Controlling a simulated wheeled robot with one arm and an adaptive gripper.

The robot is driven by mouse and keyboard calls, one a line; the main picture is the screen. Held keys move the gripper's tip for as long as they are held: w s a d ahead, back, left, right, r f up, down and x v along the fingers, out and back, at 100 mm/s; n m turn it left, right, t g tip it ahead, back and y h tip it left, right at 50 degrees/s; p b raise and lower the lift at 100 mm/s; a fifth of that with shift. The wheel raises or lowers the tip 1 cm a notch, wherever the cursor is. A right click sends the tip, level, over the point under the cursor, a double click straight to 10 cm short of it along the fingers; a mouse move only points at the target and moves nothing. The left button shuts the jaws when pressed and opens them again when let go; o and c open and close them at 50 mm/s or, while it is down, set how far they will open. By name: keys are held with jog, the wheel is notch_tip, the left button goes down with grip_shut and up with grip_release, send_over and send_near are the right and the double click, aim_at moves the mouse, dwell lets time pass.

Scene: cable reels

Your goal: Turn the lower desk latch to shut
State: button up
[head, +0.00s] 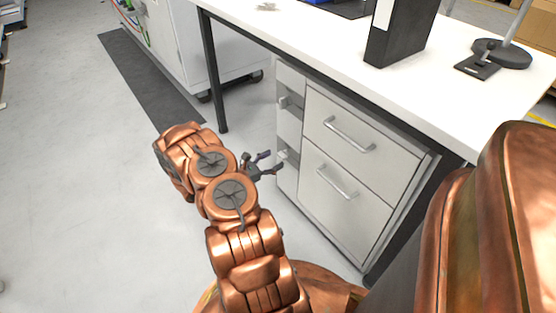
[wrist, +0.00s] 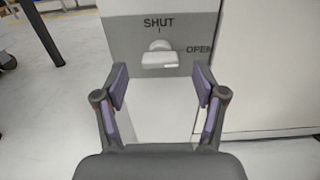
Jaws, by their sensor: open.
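The lower desk latch (wrist: 159,58) is a pale handle on a grey plate (wrist: 125,40) in the wrist view. "SHUT" is printed above it with a small tick, and "OPEN" to its right. The handle looks wide and level, with a rounded top; I cannot tell its exact turn. In the head view the lower latch (head: 284,155) is small, on the narrow left side of the drawer cabinet. My gripper (wrist: 159,82) is open and empty, its two fingers either side of the view below the latch, apart from it. In the head view my gripper (head: 274,163) is close beside the cabinet.
An upper latch (head: 286,101) is on the same cabinet side. The drawer cabinet (head: 360,165) with two handles stands under the white desk (head: 420,95). A desk leg (head: 213,75) is behind left. The floor (head: 70,190) at left is clear.

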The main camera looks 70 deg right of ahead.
aim_at(283, 155)
jog(key=shift+x, duration=1.35)
jog(key=c, duration=1.1)
jog(key=shift+c, duration=0.2)
